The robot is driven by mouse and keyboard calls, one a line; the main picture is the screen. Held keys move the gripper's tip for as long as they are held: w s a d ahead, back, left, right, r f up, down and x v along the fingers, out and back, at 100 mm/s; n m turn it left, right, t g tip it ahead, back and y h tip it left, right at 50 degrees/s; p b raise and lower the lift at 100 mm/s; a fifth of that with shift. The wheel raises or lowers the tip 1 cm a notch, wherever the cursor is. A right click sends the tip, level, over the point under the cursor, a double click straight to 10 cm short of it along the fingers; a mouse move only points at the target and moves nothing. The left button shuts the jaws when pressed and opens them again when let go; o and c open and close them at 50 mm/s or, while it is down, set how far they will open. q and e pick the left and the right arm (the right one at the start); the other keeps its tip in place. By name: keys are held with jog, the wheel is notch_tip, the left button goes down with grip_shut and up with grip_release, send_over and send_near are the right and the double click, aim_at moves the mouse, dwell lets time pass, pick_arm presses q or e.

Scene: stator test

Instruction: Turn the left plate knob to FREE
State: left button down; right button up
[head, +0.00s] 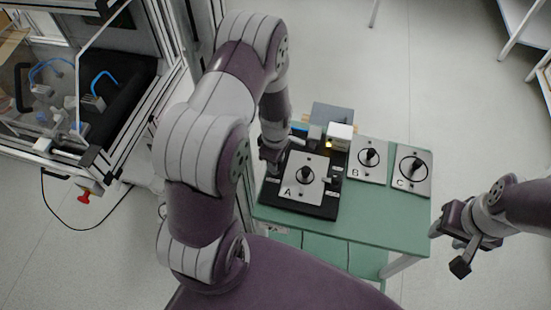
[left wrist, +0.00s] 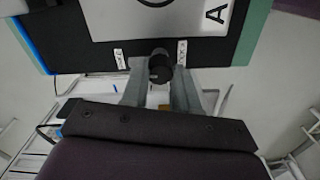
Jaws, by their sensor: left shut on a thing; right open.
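The black base plate (head: 300,208) lies on the green table and carries a light plate marked A (head: 304,190). The left plate knob (left wrist: 161,66) is a small dark round knob at the plate's edge, between two small white labels whose print I cannot read surely. My left gripper (left wrist: 161,80) is shut on this knob, one finger on each side. In the head view my left gripper (head: 270,158) is at the plate's left edge, and my arm and hand hide the knob. My right gripper (head: 449,249) is open and empty, off the table's right side.
Plates B (head: 368,170) and C (head: 412,175), each with a black knob, lie to the right on the green table (head: 385,228). A pale block with a yellow light (head: 340,136) stands behind plate A. A framed enclosure (head: 100,90) is at the far left.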

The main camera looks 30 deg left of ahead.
pick_arm(q)
jog(key=shift+r+n, duration=0.1)
jog(key=shift+n, duration=0.2)
jog(key=c, duration=0.8)
grip_release()
jog(key=shift+c, duration=0.2)
notch_tip(320, 180, up, 13)
jog(key=b, duration=0.1)
jog(key=shift+f, duration=0.2)
